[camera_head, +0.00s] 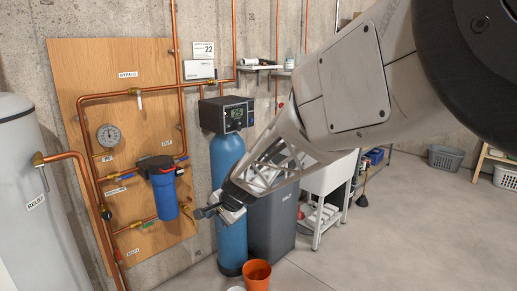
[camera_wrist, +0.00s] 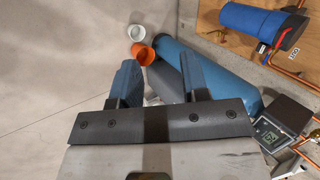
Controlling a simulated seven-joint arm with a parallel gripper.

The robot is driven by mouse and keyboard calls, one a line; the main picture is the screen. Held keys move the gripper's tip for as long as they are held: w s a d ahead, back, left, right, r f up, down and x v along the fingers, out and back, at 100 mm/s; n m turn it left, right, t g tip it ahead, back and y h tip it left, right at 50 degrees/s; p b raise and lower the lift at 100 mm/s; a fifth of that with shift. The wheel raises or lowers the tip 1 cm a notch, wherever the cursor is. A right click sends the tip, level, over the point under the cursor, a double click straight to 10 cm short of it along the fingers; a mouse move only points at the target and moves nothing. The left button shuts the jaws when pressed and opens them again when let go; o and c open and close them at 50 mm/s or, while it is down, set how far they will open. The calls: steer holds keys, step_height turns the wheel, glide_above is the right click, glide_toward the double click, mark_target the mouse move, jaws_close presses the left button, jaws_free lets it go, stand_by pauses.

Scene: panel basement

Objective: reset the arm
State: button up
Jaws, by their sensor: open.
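My arm reaches in from the upper right in the head view. My gripper (camera_head: 205,212) is at its lower end, in front of the blue softener tank (camera_head: 226,160) and to the right of the blue filter housing (camera_head: 165,195). In the wrist view my gripper (camera_wrist: 158,80) shows two fingers spread apart, with nothing held between them. The blue tank (camera_wrist: 225,88) lies beyond the right finger in that view. The orange bucket (camera_wrist: 142,53) shows beyond the gap between the fingertips. The arm hides part of the grey bin and the white sink.
A wooden panel (camera_head: 95,70) carries copper pipes, a gauge (camera_head: 109,134) and valves. A white tank (camera_head: 30,200) stands at the left. The orange bucket (camera_head: 257,275) stands on the floor before the grey bin (camera_head: 272,225). The floor at the right (camera_head: 430,230) is clear.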

steer(key=s+d+r+n+h, duration=0.15)
steer(key=s+d+r, duration=0.25)
steer(key=s+d, duration=0.45)
steer(key=s+d+r+n+h, duration=0.1)
steer(key=s+d+r+n, duration=0.15)
steer(key=s+d, duration=0.55)
steer(key=s+d+n+h, duration=0.2)
steer(key=s+d+h, duration=0.1)
steer(key=s+d, duration=1.1)
steer(key=s, duration=0.3)
steer(key=shift+s+r+n+g, duration=0.15)
steer(key=shift+s+n+g, duration=0.15)
steer(key=shift+s, duration=0.05)
